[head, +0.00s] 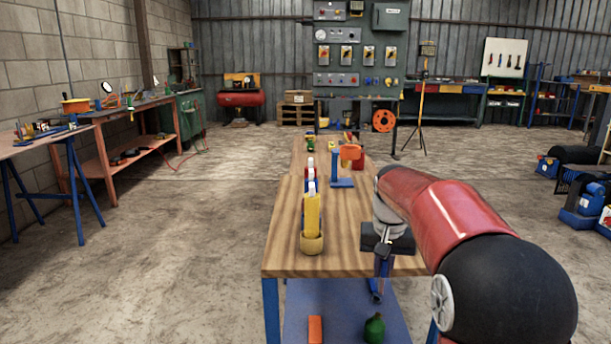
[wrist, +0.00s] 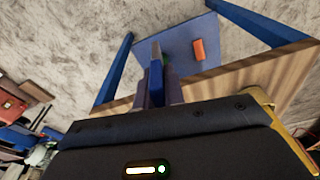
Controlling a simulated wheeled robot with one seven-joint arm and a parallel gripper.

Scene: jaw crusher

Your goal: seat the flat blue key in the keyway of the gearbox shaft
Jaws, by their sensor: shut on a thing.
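My gripper (head: 382,264) points down just past the right front edge of the wooden bench. In the wrist view its fingers (wrist: 159,82) are shut on a narrow, dark blue piece (wrist: 156,76), which seems to be the flat blue key. The fingers cover much of it, and a grey tip shows beyond them. In the head view the gripper hides most of the held piece. I cannot make out the gearbox shaft or its keyway in either view.
The wooden bench (head: 280,250) carries a yellow bottle in a round holder (head: 312,243) and a blue stand (head: 342,182). An orange block (head: 315,329) and a green bottle (head: 374,328) are on its blue lower shelf (head: 345,312). Open floor lies left.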

